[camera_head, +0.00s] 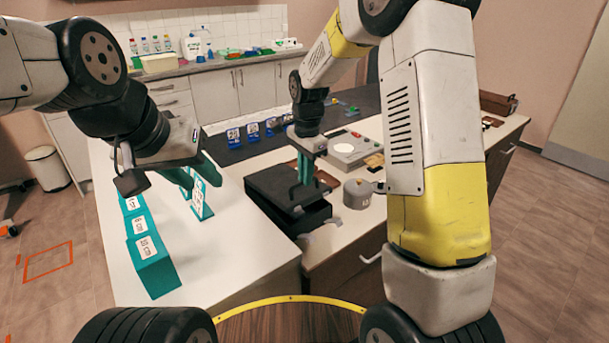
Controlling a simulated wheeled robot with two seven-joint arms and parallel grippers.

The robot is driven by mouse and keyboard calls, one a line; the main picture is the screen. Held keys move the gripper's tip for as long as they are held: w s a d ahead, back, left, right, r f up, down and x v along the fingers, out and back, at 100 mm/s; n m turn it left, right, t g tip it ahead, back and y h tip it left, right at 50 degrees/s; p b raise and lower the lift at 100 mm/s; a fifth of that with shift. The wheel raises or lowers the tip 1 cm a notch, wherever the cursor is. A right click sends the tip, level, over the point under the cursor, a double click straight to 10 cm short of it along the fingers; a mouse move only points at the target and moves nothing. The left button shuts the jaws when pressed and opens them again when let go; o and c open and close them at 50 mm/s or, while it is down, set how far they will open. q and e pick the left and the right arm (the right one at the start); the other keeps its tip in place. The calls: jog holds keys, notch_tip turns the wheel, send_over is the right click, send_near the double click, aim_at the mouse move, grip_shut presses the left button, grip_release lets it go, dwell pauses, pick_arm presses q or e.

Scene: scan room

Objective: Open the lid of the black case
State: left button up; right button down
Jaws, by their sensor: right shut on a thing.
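The black case (278,187) lies on the white table near its front edge, in the middle of the head view. Its lid looks nearly flat over the base; I cannot tell exactly how far it is raised. My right gripper (306,173) points down at the case with its teal fingers shut on the lid, and the fingers hide part of it. My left gripper (207,168) hangs above the table to the left, apart from the case. Its fingers are seen from the side, so their opening is unclear.
Teal blocks with white labels (151,262) stand at the table's left front. A teal card stand (201,200) is below my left gripper. A grey round weight (357,194) and a grey device (347,147) are right of the case. Blue-labelled items (252,131) stand behind.

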jog(key=w+a+r+g, duration=0.1)
jog(key=w+a+r, duration=0.3)
jog(key=r, duration=0.5)
jog(key=shift+w+a+h, duration=0.25)
jog(key=shift+w+h, duration=0.15)
jog(key=shift+w, duration=0.85)
jog(key=c, duration=1.5)
grip_release()
jog(key=shift+w+a, duration=0.1)
jog(key=shift+r, duration=0.15)
notch_tip(320, 180, up, 8)
jog(key=shift+f, duration=0.2)
jog(key=shift+w, duration=0.1)
